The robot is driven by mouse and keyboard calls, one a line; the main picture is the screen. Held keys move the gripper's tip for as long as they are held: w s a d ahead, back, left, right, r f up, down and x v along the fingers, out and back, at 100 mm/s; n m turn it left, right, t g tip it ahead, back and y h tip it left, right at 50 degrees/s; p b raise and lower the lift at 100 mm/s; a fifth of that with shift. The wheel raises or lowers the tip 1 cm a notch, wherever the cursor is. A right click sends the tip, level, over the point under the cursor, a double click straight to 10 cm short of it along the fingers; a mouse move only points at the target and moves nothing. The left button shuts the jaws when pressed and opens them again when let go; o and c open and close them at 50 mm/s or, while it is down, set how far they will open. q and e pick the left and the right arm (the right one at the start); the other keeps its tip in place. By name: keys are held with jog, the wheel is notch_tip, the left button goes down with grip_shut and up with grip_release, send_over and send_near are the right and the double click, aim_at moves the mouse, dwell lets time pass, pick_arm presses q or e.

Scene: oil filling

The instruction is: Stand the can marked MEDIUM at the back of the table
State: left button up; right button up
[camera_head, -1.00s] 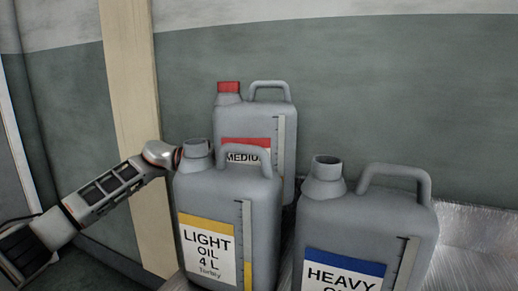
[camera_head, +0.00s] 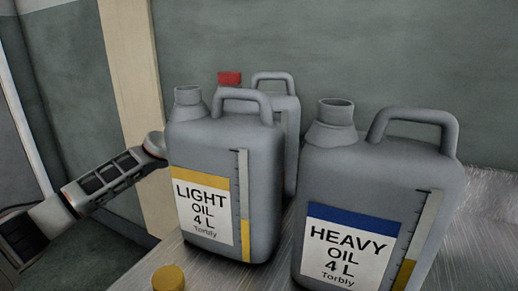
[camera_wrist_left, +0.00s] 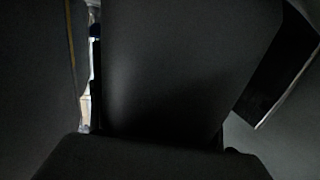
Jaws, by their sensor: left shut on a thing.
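The grey MEDIUM can (camera_head: 291,135) with a red cap (camera_head: 229,78) is upright at the back in the head view. It is mostly hidden behind the grey LIGHT OIL can (camera_head: 265,190), and its label is hidden. My left arm (camera_head: 110,180) comes in from the left and ends behind the LIGHT can, so its fingers are hidden. My left gripper is shut on the MEDIUM can. In the left wrist view, a large dark surface (camera_wrist_left: 190,70), apparently this can up close, fills the middle. Whether its base touches the table is hidden. My right gripper is not in view.
The open-necked HEAVY OIL can (camera_head: 400,190) stands at front right, close to the others. The LIGHT can's neck is also uncapped. A yellow cap (camera_head: 168,278) lies on the metal table (camera_head: 215,270) at front left. A green-grey wall (camera_head: 400,60) rises behind.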

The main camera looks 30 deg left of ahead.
pick_arm(q)
jog(key=shift+r, duration=0.65)
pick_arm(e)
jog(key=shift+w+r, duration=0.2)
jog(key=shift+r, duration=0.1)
pick_arm(q)
jog(key=shift+f, duration=0.1)
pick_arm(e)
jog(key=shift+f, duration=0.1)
pick_arm(q)
jog(key=o, duration=2.1)
jog(key=shift+f, duration=0.45)
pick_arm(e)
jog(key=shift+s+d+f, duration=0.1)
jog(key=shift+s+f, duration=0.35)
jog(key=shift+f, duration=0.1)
pick_arm(q)
jog(key=shift+p+v, duration=0.8)
jog(key=shift+v, duration=5.2)
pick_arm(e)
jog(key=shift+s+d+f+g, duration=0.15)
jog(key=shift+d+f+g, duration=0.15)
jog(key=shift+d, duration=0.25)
